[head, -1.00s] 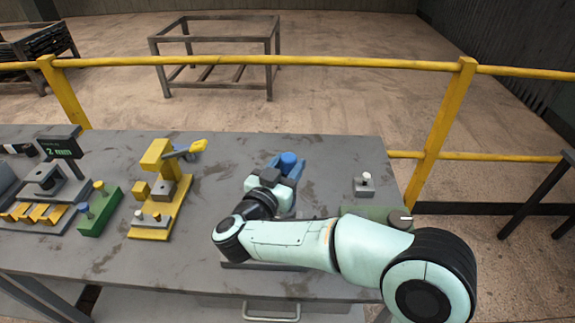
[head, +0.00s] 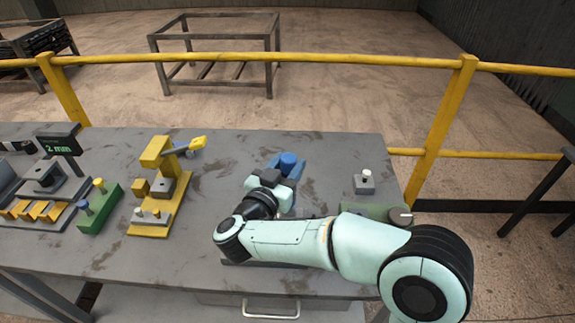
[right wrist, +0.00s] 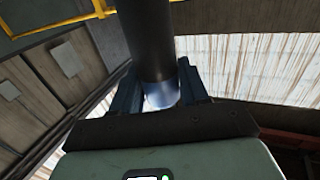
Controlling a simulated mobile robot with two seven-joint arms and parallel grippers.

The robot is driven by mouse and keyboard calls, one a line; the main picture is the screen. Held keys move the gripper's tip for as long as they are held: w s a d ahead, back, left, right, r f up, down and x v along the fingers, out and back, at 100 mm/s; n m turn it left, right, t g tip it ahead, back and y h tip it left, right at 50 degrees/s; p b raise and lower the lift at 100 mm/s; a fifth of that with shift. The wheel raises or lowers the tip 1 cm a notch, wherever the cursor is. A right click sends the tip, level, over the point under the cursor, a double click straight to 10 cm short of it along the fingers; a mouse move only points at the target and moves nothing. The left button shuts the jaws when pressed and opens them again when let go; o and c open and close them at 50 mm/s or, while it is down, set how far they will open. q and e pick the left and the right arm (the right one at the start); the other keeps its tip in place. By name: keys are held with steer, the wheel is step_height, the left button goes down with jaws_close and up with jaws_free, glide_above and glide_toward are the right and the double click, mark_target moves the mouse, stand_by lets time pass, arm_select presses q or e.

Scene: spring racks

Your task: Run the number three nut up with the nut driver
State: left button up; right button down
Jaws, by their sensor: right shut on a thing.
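My right gripper (head: 284,171) is over the middle of the bench, with its arm coming in from the right. In the right wrist view its two dark blue fingers (right wrist: 160,92) are shut on a dark upright cylinder (right wrist: 146,35) with a shiny band, which looks like the nut driver. What is under the tool is hidden by my gripper and arm. I cannot make out the number three nut. My left gripper is not in view.
A grey block with a white knob (head: 364,183) and a green fixture (head: 360,209) are on the right. A yellow fixture (head: 144,230), green block (head: 101,216) and display reading 2 mm (head: 58,142) are on the left. A yellow rail (head: 330,60) runs behind the bench.

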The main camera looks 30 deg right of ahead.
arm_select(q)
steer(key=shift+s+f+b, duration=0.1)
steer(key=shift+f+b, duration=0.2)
arm_select(e)
steer(key=shift+f, duration=0.85)
stand_by(1.6)
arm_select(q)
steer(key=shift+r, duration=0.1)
arm_select(e)
steer(key=shift+r, duration=0.1)
steer(key=shift+r+p, duration=1.75)
steer(key=shift+r, duration=0.25)
steer(key=shift+r+p, duration=1.3)
steer(key=shift+r, duration=0.35)
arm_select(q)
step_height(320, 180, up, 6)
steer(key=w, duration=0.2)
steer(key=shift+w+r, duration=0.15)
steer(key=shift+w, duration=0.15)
